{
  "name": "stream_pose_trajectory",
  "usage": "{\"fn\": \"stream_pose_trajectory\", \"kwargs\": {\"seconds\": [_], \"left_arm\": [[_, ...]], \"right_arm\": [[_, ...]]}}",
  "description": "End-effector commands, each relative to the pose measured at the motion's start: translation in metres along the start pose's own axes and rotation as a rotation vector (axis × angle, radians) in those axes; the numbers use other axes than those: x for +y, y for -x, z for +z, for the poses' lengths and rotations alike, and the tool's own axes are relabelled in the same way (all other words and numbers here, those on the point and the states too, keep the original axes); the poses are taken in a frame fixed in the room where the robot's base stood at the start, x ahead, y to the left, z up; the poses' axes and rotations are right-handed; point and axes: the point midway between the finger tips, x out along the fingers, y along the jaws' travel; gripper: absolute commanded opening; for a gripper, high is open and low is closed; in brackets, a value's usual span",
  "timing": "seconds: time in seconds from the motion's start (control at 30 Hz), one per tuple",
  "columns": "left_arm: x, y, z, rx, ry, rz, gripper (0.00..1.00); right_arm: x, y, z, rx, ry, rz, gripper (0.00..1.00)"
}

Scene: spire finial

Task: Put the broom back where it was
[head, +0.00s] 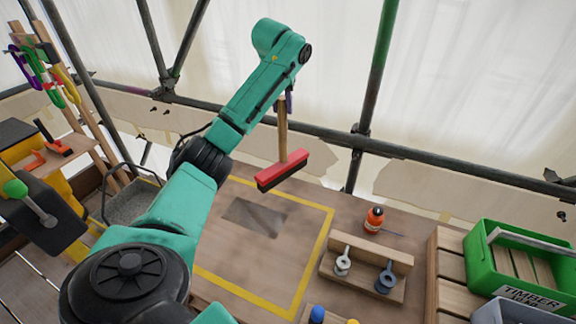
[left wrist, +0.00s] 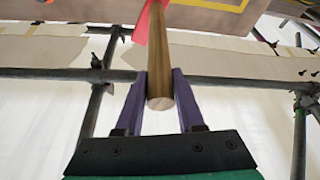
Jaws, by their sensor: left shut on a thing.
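The broom has a wooden handle and a red head with dark bristles (head: 282,169). My left gripper (head: 285,102) is shut on the upper part of the handle. In the left wrist view, the purple fingers (left wrist: 160,98) sit on both sides of the round handle (left wrist: 163,65), near its end. A bit of the red head shows at the top of that view. My right gripper is not in view.
A green crate (head: 520,260) is far right. Scaffold tubes (head: 375,90) run behind the broom.

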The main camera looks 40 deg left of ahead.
Motion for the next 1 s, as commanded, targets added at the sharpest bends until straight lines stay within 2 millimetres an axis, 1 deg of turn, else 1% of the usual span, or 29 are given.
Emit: {"fn": "stream_pose_trajectory", "kwargs": {"seconds": [0.03,0.17,0.3,0.4,0.57,0.73,0.8,1.0], "left_arm": [[-0.001,-0.011,0.005,-0.004,-0.002,-0.005,0.0],[-0.001,-0.045,0.02,-0.004,-0.004,-0.004,0.0],[-0.001,-0.084,0.037,-0.005,-0.005,-0.003,0.0],[-0.001,-0.106,0.045,-0.002,-0.002,-0.001,0.0],[0.0,-0.126,0.053,-0.001,-0.003,0.0,0.0],[0.0,-0.153,0.064,-0.001,-0.003,0.001,0.0],[0.0,-0.159,0.066,0.001,-0.002,0.001,0.0],[0.0,-0.16,0.066,0.003,-0.003,0.002,0.0]], "right_arm": [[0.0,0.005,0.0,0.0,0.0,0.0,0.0],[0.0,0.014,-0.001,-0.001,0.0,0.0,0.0],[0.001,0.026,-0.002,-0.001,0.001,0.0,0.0],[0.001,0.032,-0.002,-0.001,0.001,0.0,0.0],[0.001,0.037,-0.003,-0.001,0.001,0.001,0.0],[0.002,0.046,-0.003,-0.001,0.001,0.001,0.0],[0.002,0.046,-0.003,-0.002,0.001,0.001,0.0],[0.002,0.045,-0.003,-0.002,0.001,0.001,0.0]]}}
